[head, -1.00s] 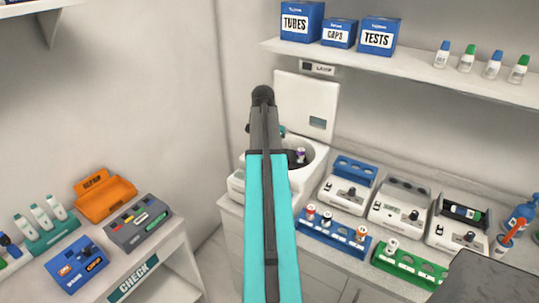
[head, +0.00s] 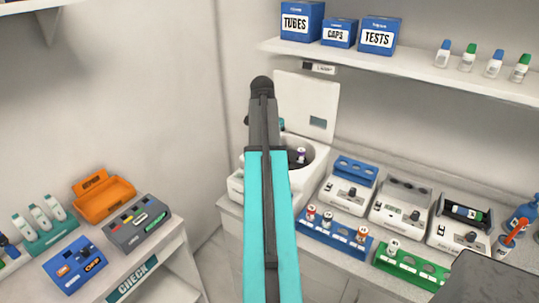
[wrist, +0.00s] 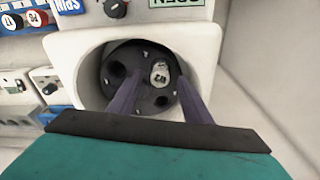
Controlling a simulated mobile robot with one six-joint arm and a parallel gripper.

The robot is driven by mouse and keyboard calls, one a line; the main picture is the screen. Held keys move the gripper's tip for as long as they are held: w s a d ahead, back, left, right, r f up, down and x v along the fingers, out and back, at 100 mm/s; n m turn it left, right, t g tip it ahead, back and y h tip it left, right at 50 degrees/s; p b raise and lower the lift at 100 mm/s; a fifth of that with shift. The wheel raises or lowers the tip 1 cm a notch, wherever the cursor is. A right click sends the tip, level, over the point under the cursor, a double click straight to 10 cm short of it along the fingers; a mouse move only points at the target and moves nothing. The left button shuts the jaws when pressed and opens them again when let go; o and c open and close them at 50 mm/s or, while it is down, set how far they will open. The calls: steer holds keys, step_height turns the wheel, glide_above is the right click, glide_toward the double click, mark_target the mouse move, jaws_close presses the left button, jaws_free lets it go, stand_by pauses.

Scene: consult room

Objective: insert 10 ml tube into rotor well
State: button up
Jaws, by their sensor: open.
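The centrifuge (head: 320,172) stands on the bench with its lid (head: 318,105) up, partly hidden behind my arm. In the wrist view its round white bowl (wrist: 88,62) holds a dark rotor (wrist: 135,58) with several round wells. A tube with a pale, dark-marked top (wrist: 160,73) sits at one rotor well; how deep cannot be told. A tube with white and purple (head: 301,155) shows inside the bowl in the head view. My gripper (wrist: 157,88) is open, its two fingers spread over the rotor, one on each side of the pale tube top, with a gap between.
A blue rack (head: 335,236) with capped tubes and a green rack (head: 410,268) stand at the bench front. Several small devices (head: 400,205) line the bench behind them. A shelf (head: 430,70) with boxes and bottles hangs above. A side cart (head: 150,262) stands at left.

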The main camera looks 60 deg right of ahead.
step_height(320, 180, up, 11)
steer(key=a+b, duration=0.1)
steer(key=b, duration=0.2)
steer(key=shift+a, duration=0.15)
stand_by(0.3)
steer(key=shift+w+f, duration=0.1)
steer(key=shift+w, duration=0.05)
stand_by(0.7)
